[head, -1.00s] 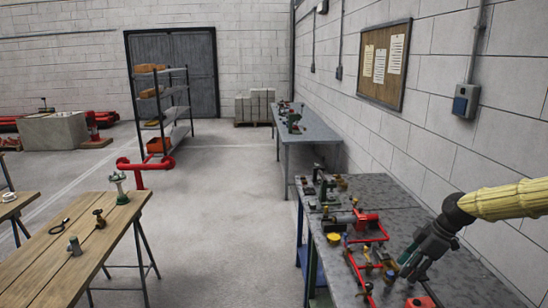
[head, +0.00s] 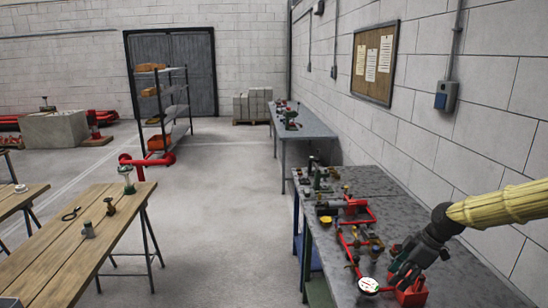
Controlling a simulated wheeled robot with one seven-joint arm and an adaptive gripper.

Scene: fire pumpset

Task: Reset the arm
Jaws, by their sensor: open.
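My gripper (head: 404,268) is in the lower right of the head view, at the end of my yellow-sleeved arm. It hangs over the near part of the grey workbench (head: 455,275), in front of or over a red block-like part (head: 408,292). I see nothing held between its fingers. The fingertips overlap the red part in the picture, and I cannot tell whether they touch it.
A white-faced gauge (head: 369,285) is beside the red part. Red pipework (head: 355,212) and several fittings lie along the bench's left side. A wooden trestle table (head: 60,245) stands at left. The floor between (head: 220,230) is clear. A wall is at right.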

